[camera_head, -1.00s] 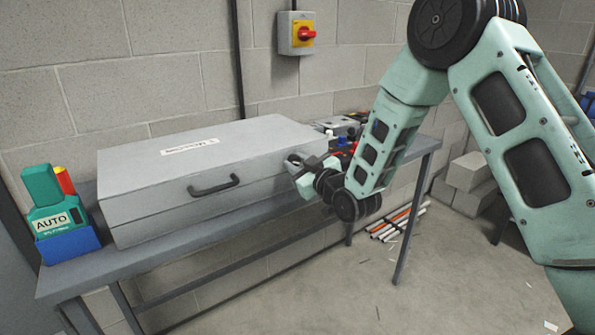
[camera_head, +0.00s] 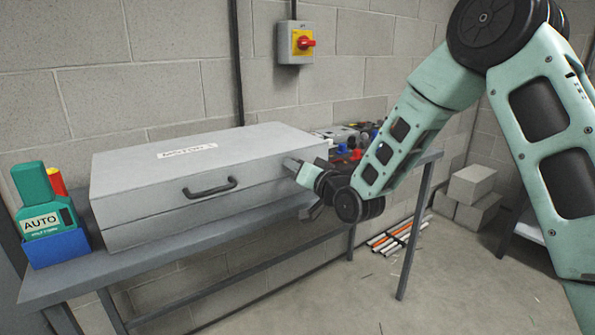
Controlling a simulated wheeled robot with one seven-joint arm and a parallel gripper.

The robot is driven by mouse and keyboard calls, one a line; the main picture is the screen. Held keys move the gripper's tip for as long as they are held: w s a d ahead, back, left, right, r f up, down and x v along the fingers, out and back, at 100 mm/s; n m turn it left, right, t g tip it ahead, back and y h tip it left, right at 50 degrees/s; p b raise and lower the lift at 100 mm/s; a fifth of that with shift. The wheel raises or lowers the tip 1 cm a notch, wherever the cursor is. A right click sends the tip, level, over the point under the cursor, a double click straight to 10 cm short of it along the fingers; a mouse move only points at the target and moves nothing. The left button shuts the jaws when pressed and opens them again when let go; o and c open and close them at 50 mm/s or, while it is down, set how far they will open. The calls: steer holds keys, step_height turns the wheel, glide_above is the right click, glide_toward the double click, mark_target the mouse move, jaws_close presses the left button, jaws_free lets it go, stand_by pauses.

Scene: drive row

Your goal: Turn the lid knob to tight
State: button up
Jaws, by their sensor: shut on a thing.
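A long grey metal case (camera_head: 150,195) with a closed lid, a white label on top and a dark front handle (camera_head: 210,188) lies on the bench. My gripper (camera_head: 294,164) is at the case's front right corner, at about the height of the lid seam. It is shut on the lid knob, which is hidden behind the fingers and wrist. The knob's pointer and any tight marking cannot be seen.
A green device marked AUTO (camera_head: 45,205) stands in a blue holder at the left end of the bench (camera_head: 60,285). Small red, blue and black items (camera_head: 345,150) lie behind my wrist. A red and yellow switch (camera_head: 303,43) is on the wall. Floor at the right is mostly clear.

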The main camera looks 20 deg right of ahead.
steer(key=shift+f+m, duration=0.1)
steer(key=shift+m, duration=0.8)
steer(key=o, duration=1)
steer(key=shift+s, duration=0.1)
